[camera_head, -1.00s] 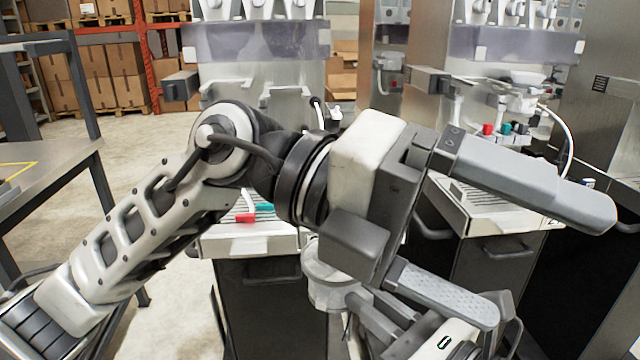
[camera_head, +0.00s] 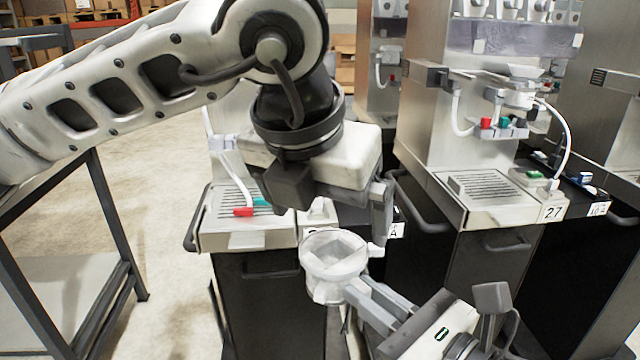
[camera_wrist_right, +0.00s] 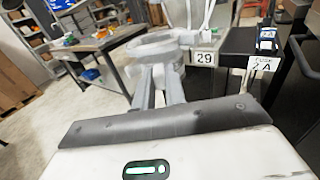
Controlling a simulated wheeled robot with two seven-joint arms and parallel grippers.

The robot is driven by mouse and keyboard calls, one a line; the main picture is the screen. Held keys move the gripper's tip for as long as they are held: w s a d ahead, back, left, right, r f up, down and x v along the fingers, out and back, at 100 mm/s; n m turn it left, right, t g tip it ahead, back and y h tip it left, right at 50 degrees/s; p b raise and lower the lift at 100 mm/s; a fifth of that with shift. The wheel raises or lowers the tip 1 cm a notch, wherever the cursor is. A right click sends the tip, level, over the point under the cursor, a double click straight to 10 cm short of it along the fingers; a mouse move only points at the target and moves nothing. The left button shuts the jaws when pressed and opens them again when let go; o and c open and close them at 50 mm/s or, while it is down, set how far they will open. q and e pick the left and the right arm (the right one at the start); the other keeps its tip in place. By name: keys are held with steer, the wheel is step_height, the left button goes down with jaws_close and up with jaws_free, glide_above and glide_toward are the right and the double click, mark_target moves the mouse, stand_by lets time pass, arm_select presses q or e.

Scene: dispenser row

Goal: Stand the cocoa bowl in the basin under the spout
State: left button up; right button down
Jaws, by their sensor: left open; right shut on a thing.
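A pale grey-white round bowl (camera_head: 334,262) with an open top is held in front of the left dispenser's cabinet. In the right wrist view its rim (camera_wrist_right: 165,42) shows beyond the fingers. My right gripper (camera_head: 368,292) is shut on the bowl's near side. My left gripper (camera_head: 380,208) is above and just right of the bowl, open; one finger is hard to make out. A basin with a slotted grate (camera_head: 228,205) is at the left dispenser, partly behind my left arm. Another grated basin (camera_head: 480,188) is under the spout (camera_head: 515,98) of the dispenser labelled 27. The bowl's contents are unclear.
A red and a teal tap end (camera_head: 243,212) lie over the left basin. A dark metal table (camera_head: 95,200) stands at left. A black shelf with small items (camera_head: 575,180) is right of the 27 basin. Bare floor (camera_head: 170,240) lies between table and dispensers.

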mark_target(339, 260)
arm_select(q)
steer(key=x, duration=0.7)
steer(key=shift+f, duration=0.25)
steer(key=shift+c, duration=0.3)
steer(key=shift+d, duration=0.1)
steer(key=c, duration=1)
steer(key=shift+c, duration=0.2)
arm_select(e)
steer(key=c, duration=1.4)
jaws_free()
arm_select(q)
steer(key=shift+s, duration=0.15)
arm_select(e)
steer(key=shift+o, duration=0.2)
steer(key=shift+w, duration=0.1)
steer(key=shift+w+d, duration=0.1)
steer(key=shift+d, duration=0.1)
arm_select(q)
steer(key=shift+c, duration=1.4)
arm_select(e)
steer(key=d+f+m+t+h, duration=0.4)
steer(key=d+f+m+h, duration=0.4)
steer(key=d+h, duration=0.3)
steer(key=shift+w+d+f+h, duration=0.3)
steer(key=shift+d+f, duration=0.3)
steer(key=shift+d, duration=0.25)
